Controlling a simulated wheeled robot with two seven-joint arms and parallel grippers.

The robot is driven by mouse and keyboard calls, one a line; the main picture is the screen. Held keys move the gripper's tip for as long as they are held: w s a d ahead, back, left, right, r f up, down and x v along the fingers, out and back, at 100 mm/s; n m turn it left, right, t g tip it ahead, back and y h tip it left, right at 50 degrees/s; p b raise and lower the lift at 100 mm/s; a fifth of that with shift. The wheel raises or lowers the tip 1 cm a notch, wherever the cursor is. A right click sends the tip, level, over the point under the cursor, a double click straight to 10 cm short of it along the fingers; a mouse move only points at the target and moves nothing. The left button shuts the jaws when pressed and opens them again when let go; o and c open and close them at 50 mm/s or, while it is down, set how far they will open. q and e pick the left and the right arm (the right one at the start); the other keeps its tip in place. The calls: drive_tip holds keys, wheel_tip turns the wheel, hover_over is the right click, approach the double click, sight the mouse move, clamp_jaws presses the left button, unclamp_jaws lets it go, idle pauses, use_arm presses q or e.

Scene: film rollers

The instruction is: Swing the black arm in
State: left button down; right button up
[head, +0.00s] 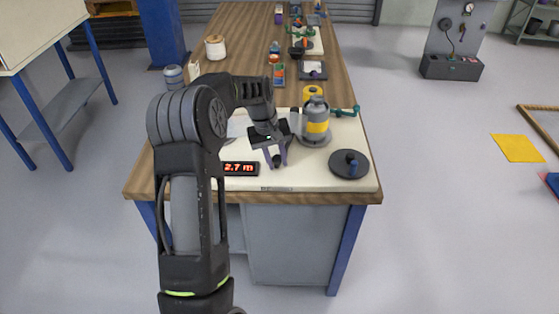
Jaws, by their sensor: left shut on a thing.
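My left gripper (276,158) comes down over the cream board (340,179) at the near end of the wooden bench. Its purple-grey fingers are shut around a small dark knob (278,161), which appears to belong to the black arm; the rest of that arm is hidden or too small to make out. Right of the gripper stands a grey and yellow roller (317,123). A black disc with a blue handle (350,164) lies at the right. A red-lit display (240,168) reading 2.7 m sits left of the gripper. My right gripper is not in view.
A second yellow piece (312,92) and a green-ended rod (345,111) stand behind the roller. Further back on the bench (238,46) are a white pot (215,47), a colored block (279,75) and a dark plate (313,70).

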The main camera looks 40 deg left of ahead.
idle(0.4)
use_arm(q)
drive_tip(key=c, duration=1.1)
unclamp_jaws()
drive_tip(key=shift+c, duration=0.2)
wheel_tip(320, 180, up, 8)
drive_tip(key=s+a, duration=0.1)
drive_tip(key=shift+f+b, duration=0.15)
drive_tip(key=shift+b, duration=0.3)
drive_tip(key=shift+s, duration=0.1)
